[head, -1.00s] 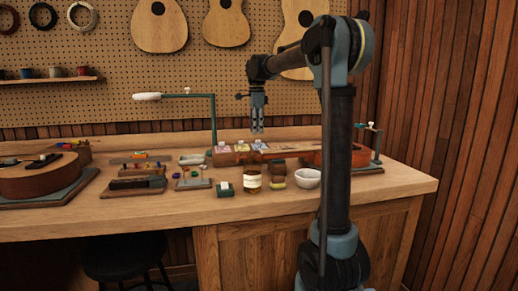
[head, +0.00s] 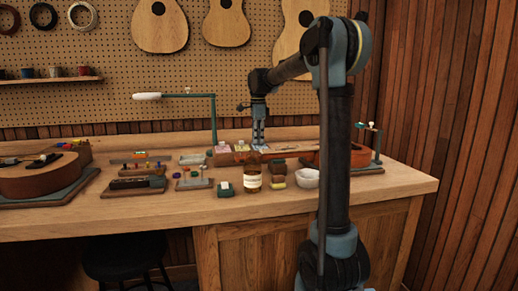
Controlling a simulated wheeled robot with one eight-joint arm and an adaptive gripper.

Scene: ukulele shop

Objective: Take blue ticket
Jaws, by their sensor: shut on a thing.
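The blue ticket (head: 260,148) stands at the right of a short row of tickets in a wooden holder on the bench. My gripper (head: 258,141) points straight down with its fingertips at the top of the blue ticket, and it is shut on it. The fingers hide part of the ticket. Its lower part seems still within the holder, though the view is too small to be sure. A pink ticket (head: 222,147) and a greenish ticket (head: 241,146) stand to its left.
A green post with an arm (head: 213,120) rises at the left. Small trays and another instrument (head: 40,180) fill the left bench.

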